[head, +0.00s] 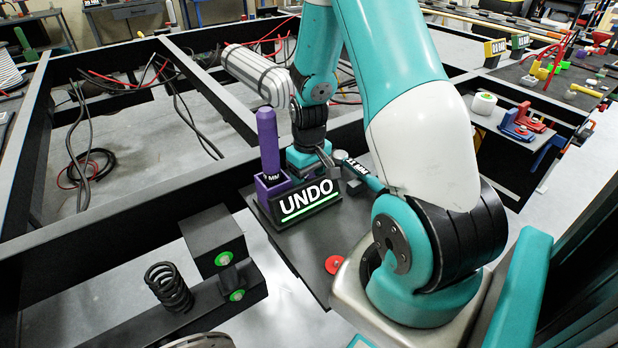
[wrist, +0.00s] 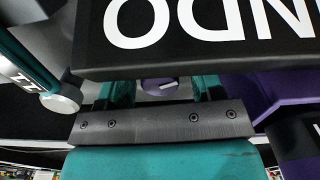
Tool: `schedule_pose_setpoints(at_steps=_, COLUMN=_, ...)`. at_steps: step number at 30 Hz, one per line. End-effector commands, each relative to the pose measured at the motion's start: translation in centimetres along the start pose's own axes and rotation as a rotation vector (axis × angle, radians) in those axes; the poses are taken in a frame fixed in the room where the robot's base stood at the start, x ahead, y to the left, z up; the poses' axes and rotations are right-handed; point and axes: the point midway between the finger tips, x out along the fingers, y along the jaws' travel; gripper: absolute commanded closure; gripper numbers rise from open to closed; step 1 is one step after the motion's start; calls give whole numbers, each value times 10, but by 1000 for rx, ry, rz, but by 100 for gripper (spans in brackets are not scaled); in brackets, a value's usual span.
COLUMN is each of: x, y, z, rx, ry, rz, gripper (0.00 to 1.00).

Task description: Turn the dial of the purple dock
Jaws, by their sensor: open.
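The purple dock (head: 268,187) stands on the dark plate in the head view, with a purple handle (head: 268,140) upright in it. In the wrist view, purple surfaces of the dock (wrist: 262,92) show at the right. A round purple dial (wrist: 158,84) with a pale pointer mark shows between the teal fingers of my gripper (wrist: 163,91). The fingers are apart, one on each side of the dial; I cannot tell whether they touch it. In the head view my gripper is partly hidden behind the UNDO sign, and the dial is hidden.
The black UNDO sign (head: 306,203) stands close in front of my gripper and fills the top of the wrist view (wrist: 200,50). A teal tool (head: 365,174) lies just right of it. A red knob (head: 334,264) sits on the plate. Black frame beams surround the area.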

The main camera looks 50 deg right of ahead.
Motion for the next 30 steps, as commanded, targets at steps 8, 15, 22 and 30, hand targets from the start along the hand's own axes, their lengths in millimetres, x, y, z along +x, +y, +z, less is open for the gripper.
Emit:
schedule_pose_setpoints(at_steps=8, x=0, y=0, z=0, rx=0, ry=1, rz=0, gripper=46)
schedule_pose_setpoints(at_steps=15, x=0, y=0, z=0, rx=0, ry=1, rz=0, gripper=89)
schedule_pose_setpoints(at_steps=22, x=-2, y=0, z=0, rx=137, ry=1, rz=-1, gripper=89)
schedule_pose_setpoints(at_steps=30, x=0, y=-1, z=-1, rx=264, ry=1, rz=-1, gripper=89)
